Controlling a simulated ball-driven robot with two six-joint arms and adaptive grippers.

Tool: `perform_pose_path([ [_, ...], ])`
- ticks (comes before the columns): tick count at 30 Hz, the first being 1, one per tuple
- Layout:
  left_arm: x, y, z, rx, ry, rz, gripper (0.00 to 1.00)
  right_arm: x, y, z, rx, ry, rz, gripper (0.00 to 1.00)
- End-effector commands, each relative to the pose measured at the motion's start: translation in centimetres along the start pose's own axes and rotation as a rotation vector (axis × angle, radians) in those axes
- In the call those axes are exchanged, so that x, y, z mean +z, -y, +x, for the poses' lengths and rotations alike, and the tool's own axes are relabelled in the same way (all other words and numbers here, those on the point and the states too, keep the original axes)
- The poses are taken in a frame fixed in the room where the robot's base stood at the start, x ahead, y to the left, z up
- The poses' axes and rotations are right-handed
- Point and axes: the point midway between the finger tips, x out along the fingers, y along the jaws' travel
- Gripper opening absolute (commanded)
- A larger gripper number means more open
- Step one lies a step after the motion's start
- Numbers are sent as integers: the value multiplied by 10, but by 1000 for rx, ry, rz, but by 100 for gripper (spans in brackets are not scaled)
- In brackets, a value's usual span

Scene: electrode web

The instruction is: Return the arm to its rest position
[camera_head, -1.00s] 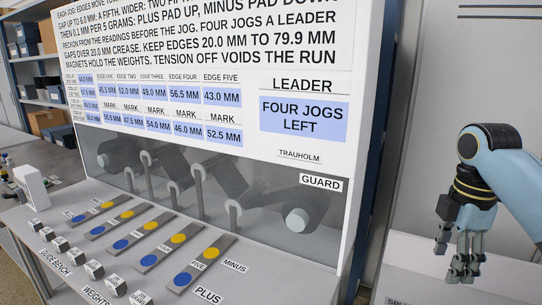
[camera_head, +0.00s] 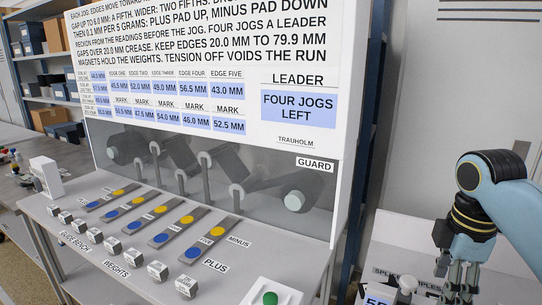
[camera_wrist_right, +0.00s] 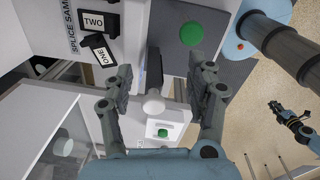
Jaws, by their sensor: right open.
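My right gripper (camera_head: 456,276) is open and empty, hanging fingers down at the right of the head view, over a pale surface beside the guide bench. In the right wrist view its two fingers (camera_wrist_right: 160,72) stand apart, with a white round knob (camera_wrist_right: 153,104) showing beyond and between them. I cannot tell its height above the surface. My left gripper is outside the head view. A dark gripper-like part (camera_wrist_right: 292,120), apparently my left gripper, shows at the right of the wrist view, too small to read its jaws.
The guide bench (camera_head: 130,262) carries blue and yellow pads, several weights (camera_head: 158,270) and a green button (camera_head: 269,298). Its tall panel (camera_head: 296,60) reads "four jogs left". Splice sample blocks (camera_wrist_right: 97,22) and a large green disc (camera_wrist_right: 192,33) lie near the right gripper.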

Motion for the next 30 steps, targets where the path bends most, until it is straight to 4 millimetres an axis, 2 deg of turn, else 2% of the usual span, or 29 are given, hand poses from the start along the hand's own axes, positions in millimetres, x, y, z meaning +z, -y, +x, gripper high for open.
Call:
perform_pose_path([
  [3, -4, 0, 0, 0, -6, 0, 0, -2, 25, 12, 22, -1, 95, 57],
  [7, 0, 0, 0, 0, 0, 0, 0, -3, 58, 22, 57, -8, 239, 57],
  [13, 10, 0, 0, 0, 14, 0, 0, -3, 114, 26, 116, -45, 500, 57],
  [21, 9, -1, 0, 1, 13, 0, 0, 2, 177, 11, 176, -117, 835, 57],
  [30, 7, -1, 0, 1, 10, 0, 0, 10, 226, -19, 214, -198, 1135, 57],
])
